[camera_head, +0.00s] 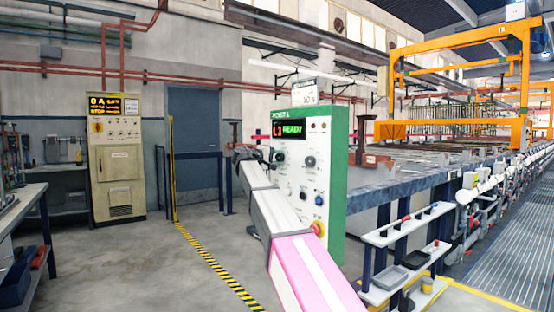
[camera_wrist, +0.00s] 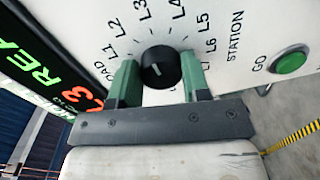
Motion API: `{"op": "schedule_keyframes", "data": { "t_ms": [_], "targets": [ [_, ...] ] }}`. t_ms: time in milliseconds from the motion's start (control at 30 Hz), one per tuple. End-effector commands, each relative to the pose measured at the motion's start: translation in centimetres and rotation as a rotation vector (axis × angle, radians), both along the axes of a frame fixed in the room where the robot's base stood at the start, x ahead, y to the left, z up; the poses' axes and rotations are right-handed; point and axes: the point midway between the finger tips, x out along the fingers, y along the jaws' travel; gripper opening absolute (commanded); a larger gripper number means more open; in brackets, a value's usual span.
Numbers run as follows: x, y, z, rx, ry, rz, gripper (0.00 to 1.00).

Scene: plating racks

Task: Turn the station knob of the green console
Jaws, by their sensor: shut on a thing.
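The green console (camera_head: 338,150) stands in the middle of the head view, with a white front panel and a lit display (camera_head: 288,130) with green READY lettering. In the wrist view the black station knob (camera_wrist: 160,68) sits on the white panel, ringed by labels LOAD and L1 to L7. Its short pale pointer mark shows, but I cannot tell which label it meets. My gripper (camera_wrist: 160,82) is shut on the knob, one green finger at each side. In the head view my arm covers part of the panel, and the grip is not clear there.
A green GO button (camera_wrist: 290,62) is to the right of the knob. The console's red stop button (camera_head: 318,229) sits low on the panel. A beige cabinet (camera_head: 117,170) stands at the back left. The floor (camera_head: 190,265) left of my arm is clear.

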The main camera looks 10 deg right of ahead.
Motion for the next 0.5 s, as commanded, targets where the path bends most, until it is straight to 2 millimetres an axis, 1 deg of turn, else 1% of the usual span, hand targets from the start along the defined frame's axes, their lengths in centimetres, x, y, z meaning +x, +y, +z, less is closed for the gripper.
{"op": "schedule_keyframes", "data": {
  "t_ms": [200,500],
  "targets": [
    [-0.13,-0.03,-0.21,0.105,-0.174,-0.001,0.19],
    [-0.12,-0.02,-0.31,0.223,-0.379,-0.001,0.19]
  ]
}}
